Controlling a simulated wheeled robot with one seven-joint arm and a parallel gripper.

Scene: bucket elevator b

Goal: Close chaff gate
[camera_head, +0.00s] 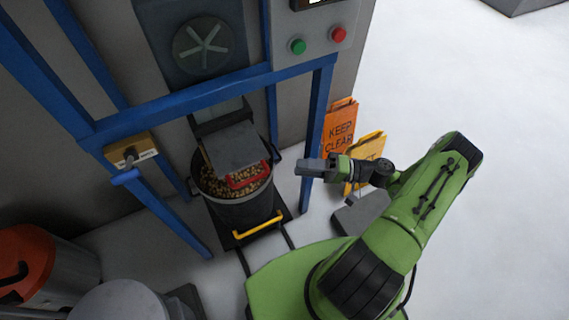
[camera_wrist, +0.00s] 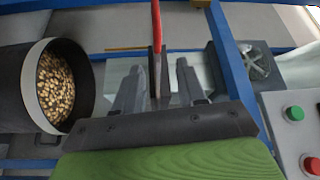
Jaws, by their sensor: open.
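A grey gate plate (camera_head: 236,146) with a red handle (camera_head: 248,176) sits at the spout above the grain bucket in the head view; I take it to be the chaff gate. My gripper (camera_head: 303,167) is to the right of the handle, pointing left, with a visible gap between them in the picture. In the wrist view my gripper (camera_wrist: 158,75) is open, its two fingers apart. The red handle (camera_wrist: 156,28) shows edge-on ahead, lined up with the space between the fingers. The fingers look empty, and contact with the handle cannot be made out.
The dark bucket (camera_head: 240,213) of grain stands below the gate. A blue frame post (camera_head: 316,130) rises close by my gripper. Orange and yellow signs (camera_head: 340,126) stand behind the arm. A panel with green and red buttons (camera_head: 298,46) is above. Open floor lies right.

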